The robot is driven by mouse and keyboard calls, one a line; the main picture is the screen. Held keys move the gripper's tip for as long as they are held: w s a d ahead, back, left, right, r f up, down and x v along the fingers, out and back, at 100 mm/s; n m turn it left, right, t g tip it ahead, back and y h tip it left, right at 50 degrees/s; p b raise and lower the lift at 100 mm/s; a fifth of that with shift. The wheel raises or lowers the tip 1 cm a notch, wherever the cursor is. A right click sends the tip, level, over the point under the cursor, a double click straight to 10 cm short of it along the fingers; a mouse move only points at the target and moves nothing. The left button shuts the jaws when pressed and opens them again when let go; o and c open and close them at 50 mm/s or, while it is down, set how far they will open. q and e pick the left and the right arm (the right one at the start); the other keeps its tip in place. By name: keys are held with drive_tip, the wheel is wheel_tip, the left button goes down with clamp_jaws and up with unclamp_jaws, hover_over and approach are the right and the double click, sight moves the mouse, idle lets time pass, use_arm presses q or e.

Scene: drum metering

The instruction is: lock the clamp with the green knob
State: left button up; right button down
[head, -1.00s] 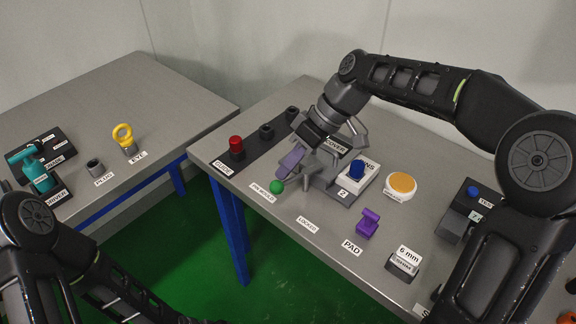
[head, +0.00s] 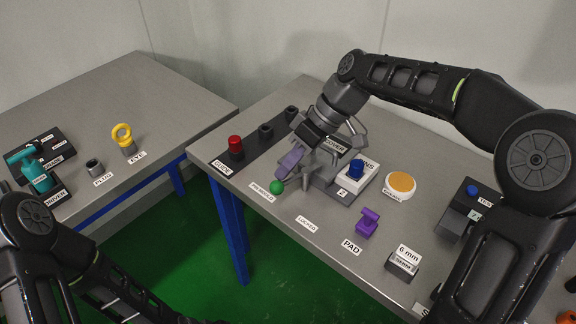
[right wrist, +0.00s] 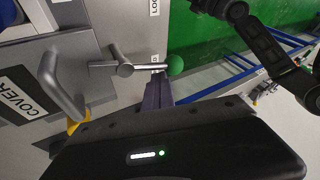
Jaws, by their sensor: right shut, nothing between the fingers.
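The green knob (head: 277,187) is at the end of a short metal rod (right wrist: 118,67) on the clamp's grey base (head: 340,187). In the head view it stands beside a small, hard-to-read label (head: 263,190). A LOCKED label (head: 306,225) lies further right and nearer the front edge. My right gripper (head: 282,173) is shut and empty, its lavender fingers pointing down beside the knob and rod. In the right wrist view the knob (right wrist: 175,64) is just past the fingertips; I cannot tell whether they touch. My left arm shows at the lower left, its fingers out of view.
A grey cover (head: 352,133) stands behind the rod, close to my right wrist. A blue knob (head: 356,168), orange button (head: 402,182), purple pad (head: 368,222) and 6 mm block (head: 404,260) stand to the right. A red cylinder (head: 236,147) is at the left. The table around the LOCKED label is clear.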

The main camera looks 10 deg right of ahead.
sight(303, 175)
drive_tip(key=shift+s+a, duration=0.3)
drive_tip(key=shift+a, duration=0.3)
drive_tip(key=v, duration=0.8)
drive_tip(key=shift+w+d+f, duration=0.2)
drive_tip(key=shift+w+d, duration=0.05)
drive_tip(key=shift+w, duration=0.1)
drive_tip(key=shift+d+r, duration=0.15)
drive_tip(key=shift+d, duration=0.1)
